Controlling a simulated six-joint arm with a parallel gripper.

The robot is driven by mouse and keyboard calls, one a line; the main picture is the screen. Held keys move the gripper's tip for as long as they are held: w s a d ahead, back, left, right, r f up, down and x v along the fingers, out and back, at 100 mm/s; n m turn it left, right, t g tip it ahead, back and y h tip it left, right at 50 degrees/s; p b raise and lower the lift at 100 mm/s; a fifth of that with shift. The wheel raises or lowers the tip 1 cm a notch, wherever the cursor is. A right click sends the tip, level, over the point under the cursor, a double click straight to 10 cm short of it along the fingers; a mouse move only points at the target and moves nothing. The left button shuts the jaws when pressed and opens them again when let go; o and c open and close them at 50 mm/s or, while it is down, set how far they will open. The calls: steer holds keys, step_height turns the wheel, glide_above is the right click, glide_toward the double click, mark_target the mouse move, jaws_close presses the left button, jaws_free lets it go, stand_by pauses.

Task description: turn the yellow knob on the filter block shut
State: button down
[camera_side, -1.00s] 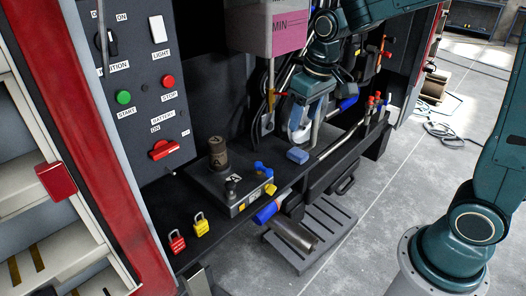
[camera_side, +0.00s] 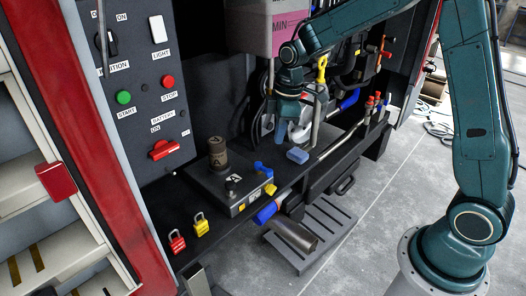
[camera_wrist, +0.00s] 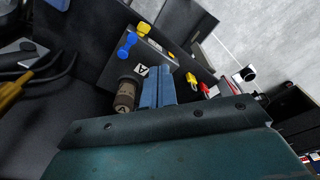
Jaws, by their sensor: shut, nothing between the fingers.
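The filter block (camera_side: 205,181) is a dark box on the black shelf, with a white "A" label. A yellow knob (camera_side: 270,189) sits at its right front edge, beside a blue handle (camera_side: 262,169); a smaller yellow piece (camera_side: 241,208) is further left on the front. The wrist view shows the block (camera_wrist: 152,52), the yellow knob (camera_wrist: 142,28), the blue handle (camera_wrist: 127,45) and the smaller yellow piece (camera_wrist: 170,57). My gripper (camera_side: 280,132) is shut and empty, above and behind the block, apart from the knob. Its blue fingers (camera_wrist: 158,88) hide part of the block in the wrist view.
A brown canister (camera_side: 217,153) stands on the block's back. Red (camera_side: 177,243) and yellow (camera_side: 200,224) padlocks lie left on the shelf. A blue-grey piece (camera_side: 297,155) lies right of the block.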

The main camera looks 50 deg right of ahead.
steer(key=w+f+n+g+y, duration=0.1)
steer(key=w+f+n, duration=0.2)
steer(key=f+n, duration=0.4)
steer(key=shift+w+f+n, duration=0.25)
steer(key=shift+f+n, duration=0.1)
steer(key=shift+n, duration=0.05)
steer(key=shift+f, duration=0.1)
glide_above(270, 193)
steer(key=a, duration=0.2)
step_height(270, 193, down, 9)
steer(key=f, duration=0.1)
steer(key=d+f, duration=0.1)
steer(key=shift+w+f, duration=0.1)
steer(key=shift+f, duration=0.2)
steer(key=shift+d+f, duration=0.5)
steer(key=shift+f, duration=0.15)
